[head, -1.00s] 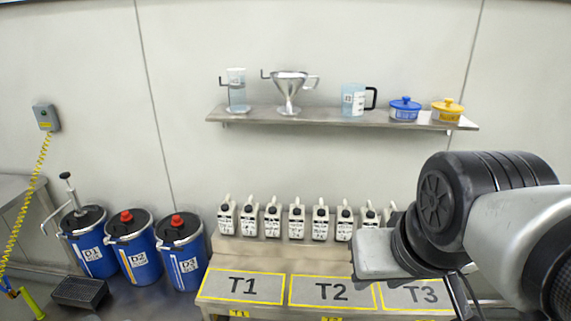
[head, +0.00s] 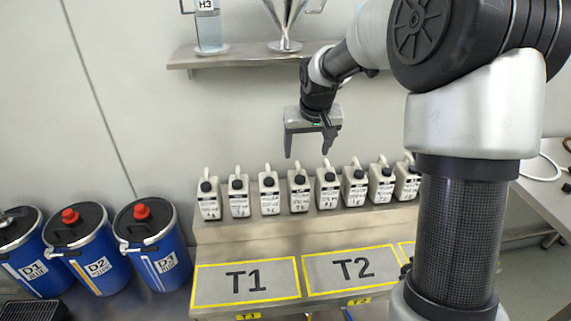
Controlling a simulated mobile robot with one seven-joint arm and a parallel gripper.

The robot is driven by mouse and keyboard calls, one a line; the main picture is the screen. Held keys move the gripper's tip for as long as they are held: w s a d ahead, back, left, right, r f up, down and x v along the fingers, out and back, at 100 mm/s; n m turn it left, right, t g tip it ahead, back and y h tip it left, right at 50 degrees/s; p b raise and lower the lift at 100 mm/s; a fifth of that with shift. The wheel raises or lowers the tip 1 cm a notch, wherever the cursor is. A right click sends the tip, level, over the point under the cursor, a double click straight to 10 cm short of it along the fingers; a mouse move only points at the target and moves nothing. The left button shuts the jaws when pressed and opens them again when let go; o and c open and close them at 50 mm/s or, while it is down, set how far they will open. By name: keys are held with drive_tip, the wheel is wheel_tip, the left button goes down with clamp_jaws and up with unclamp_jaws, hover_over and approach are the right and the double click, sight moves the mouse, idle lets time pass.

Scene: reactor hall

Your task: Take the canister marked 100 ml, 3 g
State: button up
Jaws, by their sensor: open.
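Several white canisters with black caps and handwritten-style labels stand in a row on the raised back step of the bench; one of them is the canister (head: 299,192) near the middle of the row. The label print is too small to tell which one reads 100 ml, 3 g. My gripper (head: 308,150) hangs above the middle of the row, fingers pointing down. It is open and empty, apart from the canisters. My arm hides part of the right end of the row.
Marked areas T1 (head: 247,281) and T2 (head: 350,269) on the bench front are clear. Blue drums (head: 152,248) stand at the left. A wall shelf (head: 232,57) with a measuring cylinder (head: 208,30) and a funnel (head: 285,25) is above and behind my gripper.

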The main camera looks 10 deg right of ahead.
sight(299, 174)
drive_tip(key=b+x, duration=0.1)
drive_tip(key=x, duration=1.2)
drive_tip(key=shift+w, duration=0.1)
drive_tip(key=shift+a+x, duration=0.15)
drive_tip(key=shift+x, duration=1.2)
drive_tip(key=shift+a+x, duration=0.15)
drive_tip(key=shift+x, duration=1.2)
drive_tip(key=shift+w, duration=0.1)
drive_tip(key=c, duration=1.5)
